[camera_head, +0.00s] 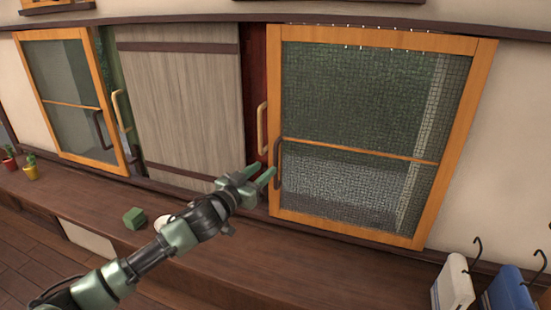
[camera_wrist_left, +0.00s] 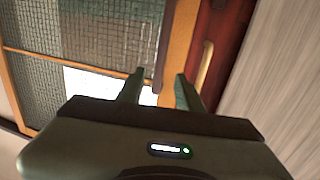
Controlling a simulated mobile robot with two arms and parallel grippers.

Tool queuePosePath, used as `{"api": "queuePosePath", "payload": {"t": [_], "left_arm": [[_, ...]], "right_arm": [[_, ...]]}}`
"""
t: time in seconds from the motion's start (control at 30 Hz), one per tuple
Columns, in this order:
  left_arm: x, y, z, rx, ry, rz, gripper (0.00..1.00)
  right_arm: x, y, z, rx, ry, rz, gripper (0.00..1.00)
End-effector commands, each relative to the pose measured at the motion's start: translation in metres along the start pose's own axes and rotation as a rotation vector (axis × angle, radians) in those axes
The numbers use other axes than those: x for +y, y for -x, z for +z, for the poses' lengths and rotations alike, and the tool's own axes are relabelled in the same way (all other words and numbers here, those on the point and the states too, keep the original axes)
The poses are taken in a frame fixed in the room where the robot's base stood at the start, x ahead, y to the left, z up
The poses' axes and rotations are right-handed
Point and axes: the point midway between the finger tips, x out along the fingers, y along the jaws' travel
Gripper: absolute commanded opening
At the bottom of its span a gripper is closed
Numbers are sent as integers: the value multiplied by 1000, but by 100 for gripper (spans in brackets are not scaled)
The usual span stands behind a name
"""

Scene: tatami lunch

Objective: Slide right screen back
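The right screen (camera_head: 360,150) is an orange wooden frame with dark mesh, at the right of the head view. A dark handle (camera_head: 278,163) is on its left stile. My left gripper (camera_head: 262,174) is open beside the lower part of this handle, its two green fingers apart. Whether it touches the handle I cannot tell. In the left wrist view the fingers (camera_wrist_left: 158,88) point at the screen's orange stile (camera_wrist_left: 178,50), with the mesh (camera_wrist_left: 100,35) to the left. The handle is not clearly seen there. My right gripper is not in view.
A grey wooden panel (camera_head: 185,105) and a left screen (camera_head: 68,90) stand to the left. A pale handle (camera_head: 262,127) is on the red panel (camera_head: 256,80). White (camera_head: 454,285) and blue (camera_head: 508,290) things stand lower right.

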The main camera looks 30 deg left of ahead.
Motion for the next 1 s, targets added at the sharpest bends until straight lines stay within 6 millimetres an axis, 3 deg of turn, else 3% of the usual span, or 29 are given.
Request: {"api": "queuePosePath", "payload": {"t": [0.5, 0.93, 0.97, 1.0], "left_arm": [[-1, -65, -3, 2, 2, -2, 36], [0, -75, 0, 1, 1, 0, 36], [0, -75, 0, 1, 1, 0, 33], [0, -75, 0, 0, 1, 0, 22]], "right_arm": [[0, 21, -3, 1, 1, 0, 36], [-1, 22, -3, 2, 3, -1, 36], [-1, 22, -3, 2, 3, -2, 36], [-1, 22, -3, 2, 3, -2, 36]]}}
